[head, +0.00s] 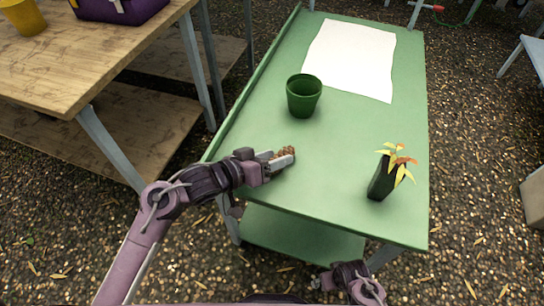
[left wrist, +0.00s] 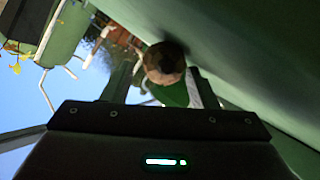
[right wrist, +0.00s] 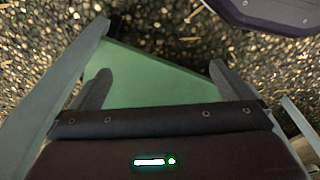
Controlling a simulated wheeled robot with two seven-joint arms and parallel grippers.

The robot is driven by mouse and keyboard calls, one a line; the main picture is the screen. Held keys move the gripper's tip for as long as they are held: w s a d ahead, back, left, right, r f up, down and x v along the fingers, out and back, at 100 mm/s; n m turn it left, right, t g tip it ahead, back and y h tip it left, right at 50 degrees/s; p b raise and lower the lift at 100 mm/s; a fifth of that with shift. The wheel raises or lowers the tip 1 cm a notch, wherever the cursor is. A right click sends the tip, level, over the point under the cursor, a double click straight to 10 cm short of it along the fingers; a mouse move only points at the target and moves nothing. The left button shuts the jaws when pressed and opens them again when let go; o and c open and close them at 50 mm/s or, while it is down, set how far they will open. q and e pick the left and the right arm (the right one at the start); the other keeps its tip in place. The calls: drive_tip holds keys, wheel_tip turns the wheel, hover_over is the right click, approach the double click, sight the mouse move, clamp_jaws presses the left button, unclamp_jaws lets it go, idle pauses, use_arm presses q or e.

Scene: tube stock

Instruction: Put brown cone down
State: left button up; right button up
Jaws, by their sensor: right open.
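The brown cone (head: 287,152) is at the tip of my left gripper (head: 279,159), low over the green table top near its left side. In the left wrist view the cone (left wrist: 165,62) sits between the two fingers, which are closed in around it. The table surface is very near it; I cannot tell whether it touches. My right gripper (head: 322,281) is low, in front of the table's near edge. In the right wrist view its fingers (right wrist: 155,85) are wide apart with nothing between them.
On the green table (head: 240,140) stand a dark green pot (head: 303,97) behind the cone and a black pot with a yellow-orange plant (head: 382,180) at the right. A white sheet (head: 352,58) lies at the back. The table's middle is clear. A wooden bench (head: 90,70) stands left.

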use_arm(q)
drive_tip(key=shift+a+f, duration=0.1)
drive_tip(key=shift+s+a+r, duration=0.15)
drive_tip(key=shift+a+r, duration=0.05)
drive_tip(key=shift+a, duration=0.1)
drive_tip(key=p+v, duration=0.2)
drive_tip(key=v, duration=0.9)
drive_tip(key=shift+s+r, duration=0.1)
drive_tip(key=shift+r, duration=0.1)
use_arm(e)
drive_tip(key=f, duration=0.1)
drive_tip(key=s+d+f, duration=0.1)
drive_tip(key=f, duration=0.1)
drive_tip(key=s+f, duration=0.1)
drive_tip(key=shift+d+f, duration=0.3)
drive_tip(key=shift+s+a, duration=0.1)
drive_tip(key=shift+s, duration=0.05)
